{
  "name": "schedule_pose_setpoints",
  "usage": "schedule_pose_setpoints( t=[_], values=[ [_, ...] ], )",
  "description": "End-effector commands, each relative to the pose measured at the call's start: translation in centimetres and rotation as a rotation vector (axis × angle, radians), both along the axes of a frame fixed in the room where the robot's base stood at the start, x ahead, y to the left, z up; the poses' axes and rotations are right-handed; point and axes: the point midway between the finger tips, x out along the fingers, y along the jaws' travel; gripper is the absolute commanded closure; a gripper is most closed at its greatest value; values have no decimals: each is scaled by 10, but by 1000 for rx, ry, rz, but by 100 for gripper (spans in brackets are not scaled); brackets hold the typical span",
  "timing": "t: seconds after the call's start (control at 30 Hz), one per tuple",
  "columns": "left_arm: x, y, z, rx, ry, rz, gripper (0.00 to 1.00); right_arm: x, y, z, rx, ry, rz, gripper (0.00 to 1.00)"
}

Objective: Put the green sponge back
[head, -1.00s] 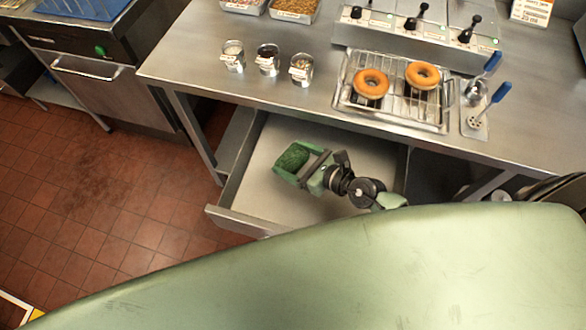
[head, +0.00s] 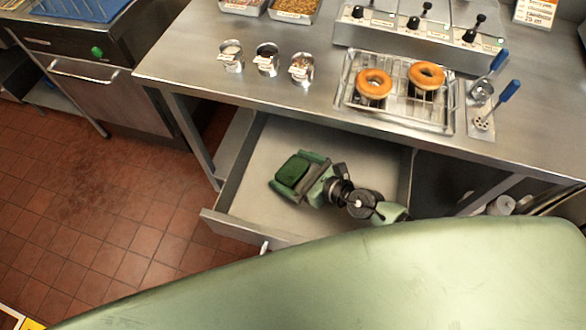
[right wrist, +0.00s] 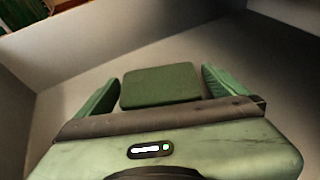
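The green sponge (head: 293,170) is a dark green block, flat side up, inside the open metal drawer (head: 250,231) under the counter. It also shows in the right wrist view (right wrist: 160,86), between the fingertips. My right gripper (head: 300,172) reaches into the drawer from the right, with its light green fingers spread on either side of the sponge. Narrow gaps show between the sponge's sides and the fingers in the right wrist view (right wrist: 162,85). The sponge's underside is hidden; it appears to lie on the drawer floor. My left gripper is not in view.
The counter (head: 190,70) stands directly above the drawer's back. On it are several small metal cups (head: 267,58), a wire rack (head: 395,120) with two doughnuts (head: 427,75), and blue-handled tools (head: 509,90). The drawer's right and back floor is bare.

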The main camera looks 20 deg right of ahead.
Motion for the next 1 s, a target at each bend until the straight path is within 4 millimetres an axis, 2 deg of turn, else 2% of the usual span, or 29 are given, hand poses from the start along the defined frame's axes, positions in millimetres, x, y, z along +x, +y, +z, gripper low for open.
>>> schedule_pose_setpoints(
  t=[0.17,0.27,0.5,0.7,1.0],
  values=[
    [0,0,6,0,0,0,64,0,0,6,1,-1,0,0],
    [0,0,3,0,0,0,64,-11,-7,7,-2,1,0,0],
    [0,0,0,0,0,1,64,-52,-33,26,-3,4,4,0],
    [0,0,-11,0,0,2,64,-80,-53,39,-4,2,2,0],
    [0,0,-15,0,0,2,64,-93,-61,49,-1,0,0,0]
  ],
)
